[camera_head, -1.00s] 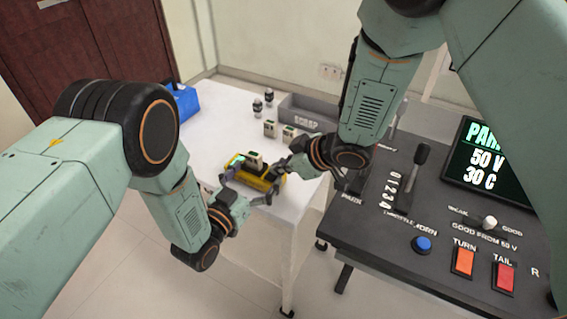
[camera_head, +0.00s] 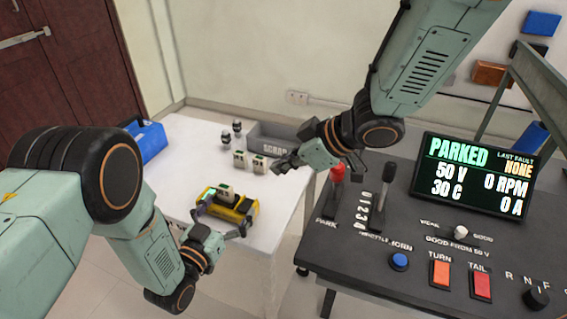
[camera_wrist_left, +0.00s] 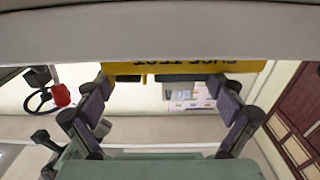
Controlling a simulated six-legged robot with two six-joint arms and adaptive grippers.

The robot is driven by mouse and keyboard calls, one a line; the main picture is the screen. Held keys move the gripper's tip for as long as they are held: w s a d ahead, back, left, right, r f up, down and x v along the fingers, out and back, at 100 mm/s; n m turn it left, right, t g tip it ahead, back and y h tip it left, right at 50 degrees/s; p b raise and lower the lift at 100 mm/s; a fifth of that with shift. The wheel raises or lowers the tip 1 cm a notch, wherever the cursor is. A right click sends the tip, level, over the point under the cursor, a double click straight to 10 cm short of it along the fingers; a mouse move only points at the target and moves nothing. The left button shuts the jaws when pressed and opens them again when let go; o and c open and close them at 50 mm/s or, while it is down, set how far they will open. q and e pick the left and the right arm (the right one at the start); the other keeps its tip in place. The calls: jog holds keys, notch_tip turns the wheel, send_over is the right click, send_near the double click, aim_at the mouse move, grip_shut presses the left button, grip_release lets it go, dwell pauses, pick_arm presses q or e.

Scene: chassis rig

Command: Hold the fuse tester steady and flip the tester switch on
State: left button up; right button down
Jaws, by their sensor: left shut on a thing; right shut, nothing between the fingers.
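The yellow fuse tester (camera_head: 245,209) stands on the white table near its front edge. A pale fuse (camera_head: 225,191) sits upright on its top, and a green glow (camera_head: 208,195) shows at its left end. My left gripper (camera_head: 223,215) is shut on the tester from the near side. In the left wrist view the tester's yellow face (camera_wrist_left: 185,67) with upside-down lettering lies between the fingers. My right gripper (camera_head: 281,165) is shut and empty, above the table and apart from the tester, up and to the right. I cannot make out the switch or its position.
Two pale fuses (camera_head: 249,161) stand behind the tester, before a grey scrap bin (camera_head: 283,140). Two dark small parts (camera_head: 231,131) and a blue case (camera_head: 146,141) are farther back. The control console (camera_head: 345,238) with levers is close on the right.

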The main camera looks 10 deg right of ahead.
dwell(0.3)
pick_arm(q)
jog(key=o, duration=0.9)
jog(key=v, duration=1.2)
jog(key=shift+d, duration=0.1)
